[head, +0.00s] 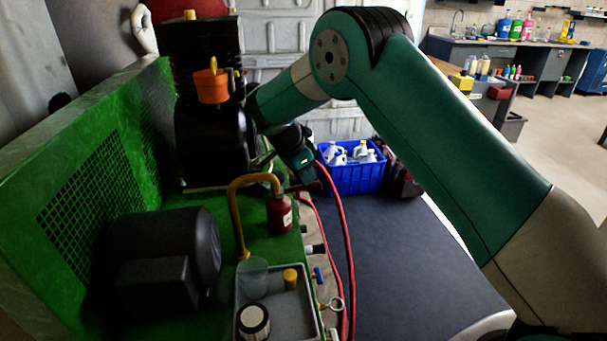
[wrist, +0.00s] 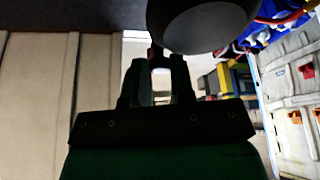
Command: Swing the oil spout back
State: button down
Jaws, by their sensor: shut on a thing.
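The oil spout (head: 236,205) is a yellow-orange curved pipe. It rises from the green bench beside the grey tray and bends over to the right, its far end above a dark red bottle (head: 279,214). A dark red bar-like handle (head: 304,187) sticks out to the right by that end. My gripper (head: 311,181) comes down from above at this handle and appears shut on it. In the wrist view my gripper (wrist: 159,66) has its fingers close together with a small dark reddish piece at their tips. A large dark round shape beside them hides part of the view.
A grey tray (head: 307,325) holds a black-and-white round jar and a yellow cap, with a clear cup at its back edge. A black motor (head: 160,255) stands left. Red hoses (head: 341,225) hang right of the spout. A blue crate (head: 351,181) of bottles stands behind.

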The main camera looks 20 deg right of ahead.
dwell(0.3)
jog(key=c, duration=1)
grip_release()
jog(key=p+v, duration=0.2)
jog(key=v, duration=1.5)
jog(key=shift+r+p, duration=0.3)
jog(key=shift+p, duration=0.05)
